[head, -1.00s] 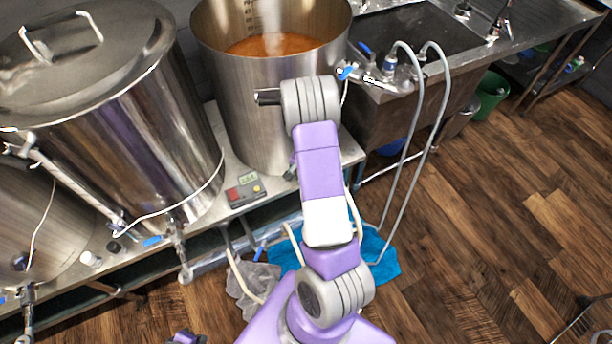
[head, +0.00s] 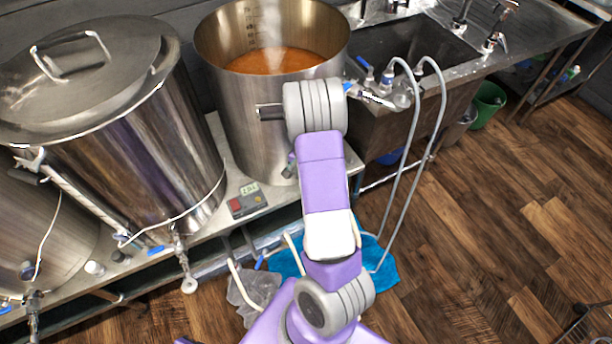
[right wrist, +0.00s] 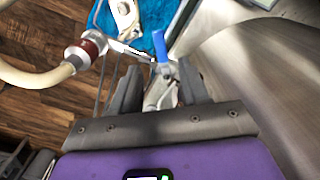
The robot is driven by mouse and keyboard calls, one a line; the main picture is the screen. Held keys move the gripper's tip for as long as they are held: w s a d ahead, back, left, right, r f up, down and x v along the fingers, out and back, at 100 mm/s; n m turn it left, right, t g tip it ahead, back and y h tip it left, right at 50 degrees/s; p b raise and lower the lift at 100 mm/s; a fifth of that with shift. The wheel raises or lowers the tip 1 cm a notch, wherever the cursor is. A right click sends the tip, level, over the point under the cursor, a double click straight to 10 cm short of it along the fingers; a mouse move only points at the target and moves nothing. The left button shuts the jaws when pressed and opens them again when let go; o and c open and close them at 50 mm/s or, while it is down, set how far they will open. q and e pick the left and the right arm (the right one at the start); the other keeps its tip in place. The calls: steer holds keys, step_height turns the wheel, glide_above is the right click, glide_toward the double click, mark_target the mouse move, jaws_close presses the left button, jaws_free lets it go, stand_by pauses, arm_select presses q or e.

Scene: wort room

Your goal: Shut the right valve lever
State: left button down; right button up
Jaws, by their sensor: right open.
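In the right wrist view, a small blue valve lever (right wrist: 161,47) sticks up from a metal valve body (right wrist: 163,92) beside the curved steel pot wall. My right gripper (right wrist: 158,68) is open, with one finger on each side of this valve. The lever lies near the fingertips; I cannot tell whether either finger touches it. In the head view, the right steel pot (head: 240,125) holds steaming orange-brown liquid. My left gripper is not in view.
A pale hose with a reddish-brown coupling (right wrist: 88,46) lies left of the fingers. A controller box (head: 246,200) stands on the bench. A lidded pot (head: 130,130) with a blue-levered valve (head: 155,251) stands left. The sink (head: 400,60) and looped hoses are right. The wooden floor at right is largely open.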

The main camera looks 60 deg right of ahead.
steer(key=shift+s, duration=0.1)
steer(key=c, duration=0.4)
steer(key=shift+s+a+m+p, duration=0.15)
steer(key=shift+s+m+p, duration=0.2)
steer(key=shift+m, duration=0.45)
steer(key=shift+c, duration=1.2)
steer(key=s+m+t, duration=0.1)
steer(key=m, duration=0.1)
steer(key=s+m+y+p, duration=0.1)
steer(key=m, duration=0.2)
steer(key=s+r+m+t+p, duration=0.1)
steer(key=m, duration=0.2)
steer(key=shift+s+a+t+y, duration=0.1)
steer(key=shift+a+t+y, duration=0.05)
steer(key=shift+t+y, duration=0.15)
jaws_close()
step_height(320, 180, down, 8)
steer(key=m+t+h+b, duration=0.1)
steer(key=m+b, duration=0.2)
steer(key=m, duration=0.5)
steer(key=shift+w+d+t, duration=0.4)
steer(key=shift+w, duration=0.05)
steer(key=shift+b, duration=0.3)
steer(key=shift+w+a+m+b, duration=0.15)
steer(key=shift+w+m+b, duration=0.1)
steer(key=shift+m+b, duration=0.2)
steer(key=shift+w+a+m+b, duration=0.15)
steer(key=shift+w+m+b, duration=0.15)
steer(key=shift+m, duration=0.25)
